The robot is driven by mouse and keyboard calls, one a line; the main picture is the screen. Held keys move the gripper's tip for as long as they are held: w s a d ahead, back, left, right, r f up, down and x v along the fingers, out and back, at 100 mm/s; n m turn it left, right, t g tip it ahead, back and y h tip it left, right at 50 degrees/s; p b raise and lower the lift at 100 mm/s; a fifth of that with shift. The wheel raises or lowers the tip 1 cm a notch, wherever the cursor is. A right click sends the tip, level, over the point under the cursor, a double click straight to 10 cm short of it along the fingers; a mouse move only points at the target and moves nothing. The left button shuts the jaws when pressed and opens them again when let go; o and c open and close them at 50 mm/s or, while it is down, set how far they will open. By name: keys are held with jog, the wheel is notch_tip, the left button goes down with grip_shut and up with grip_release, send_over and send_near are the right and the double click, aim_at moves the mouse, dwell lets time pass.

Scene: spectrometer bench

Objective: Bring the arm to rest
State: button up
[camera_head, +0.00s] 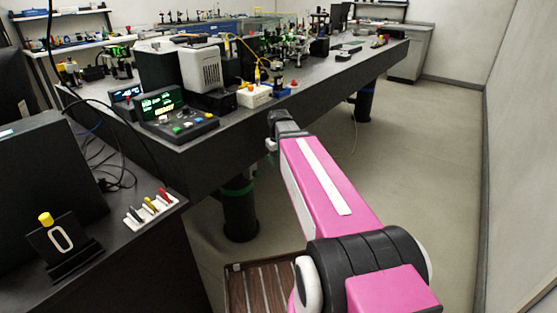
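My arm (323,183) reaches forward from the lower right of the head view, a pink link with a white strip and a black joint at its near end. Its far end, a dark wrist part (284,124), is close to the front edge of the optical table (330,88), and I cannot tell whether they touch. My gripper's fingers do not show, so I cannot see whether anything is held.
A control box with green displays (172,112) and a white-and-black instrument (200,68) stand on the table. A side bench (135,230) at left holds a "0" sign (63,241) and a small rack (150,206). A slatted wooden tray (262,287) is below. The floor at right (430,150) is clear up to the wall.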

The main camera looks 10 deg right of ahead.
jog(key=s+a+f+m, duration=0.2)
jog(key=s+f, duration=0.9)
jog(key=f, duration=0.1)
jog(key=shift+s+f+m, duration=0.3)
jog(key=shift+f+m, duration=0.1)
